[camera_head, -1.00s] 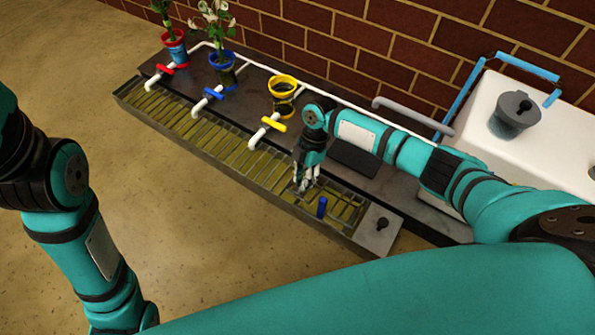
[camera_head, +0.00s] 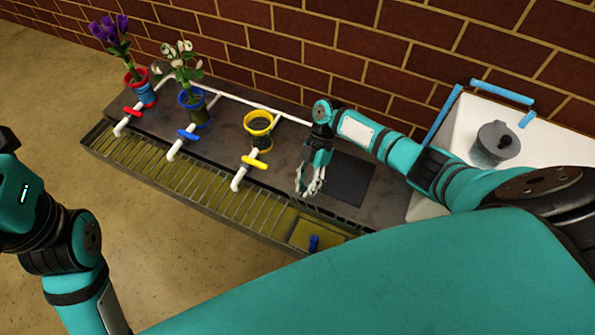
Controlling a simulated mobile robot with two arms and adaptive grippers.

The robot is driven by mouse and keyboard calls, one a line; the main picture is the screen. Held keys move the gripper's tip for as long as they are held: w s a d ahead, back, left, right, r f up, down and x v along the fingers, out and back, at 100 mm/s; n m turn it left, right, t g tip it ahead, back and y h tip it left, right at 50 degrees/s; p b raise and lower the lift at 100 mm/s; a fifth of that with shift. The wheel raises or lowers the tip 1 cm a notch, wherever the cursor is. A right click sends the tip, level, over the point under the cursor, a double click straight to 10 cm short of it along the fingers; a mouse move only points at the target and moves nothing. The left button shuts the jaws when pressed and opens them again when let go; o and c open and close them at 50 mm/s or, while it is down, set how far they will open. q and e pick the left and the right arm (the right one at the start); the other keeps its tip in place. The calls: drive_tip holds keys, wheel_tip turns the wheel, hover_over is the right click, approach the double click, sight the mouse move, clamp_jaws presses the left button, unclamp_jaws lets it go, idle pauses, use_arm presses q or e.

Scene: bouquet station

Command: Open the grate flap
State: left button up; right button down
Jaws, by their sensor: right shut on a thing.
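The metal drain trough (camera_head: 190,183) runs along the front of the dark counter, with a slatted grate over most of it. At its right end the trough shows an open, slat-free stretch with a yellowish bottom (camera_head: 314,232) and a blue peg (camera_head: 314,243). The grate flap (camera_head: 335,216) appears raised there, seen nearly edge-on as a dark slotted strip along the counter side. My right gripper (camera_head: 308,194) is above this strip, its fingers shut at the flap's edge; the exact contact is too small to see. My left arm is at the left edge, its gripper out of view.
Red, blue and yellow taps stand over the trough. Behind them are a red pot with purple flowers (camera_head: 143,90), a blue pot with white flowers (camera_head: 194,108) and a yellow pot (camera_head: 258,128). A white basin with a grey can (camera_head: 495,143) stands at the right.

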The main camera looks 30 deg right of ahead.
drive_tip(key=shift+w+d+f, duration=0.2)
drive_tip(key=shift+w+d, duration=0.15)
drive_tip(key=shift+d, duration=0.2)
drive_tip(key=shift+w+d+f, duration=0.2)
drive_tip(key=shift+w+d, duration=0.1)
drive_tip(key=shift+d, duration=0.2)
drive_tip(key=c, duration=1.1)
unclamp_jaws()
drive_tip(key=shift+f, duration=0.2)
drive_tip(key=shift+a+r, duration=0.1)
drive_tip(key=shift+r, duration=0.05)
drive_tip(key=v, duration=1.2)
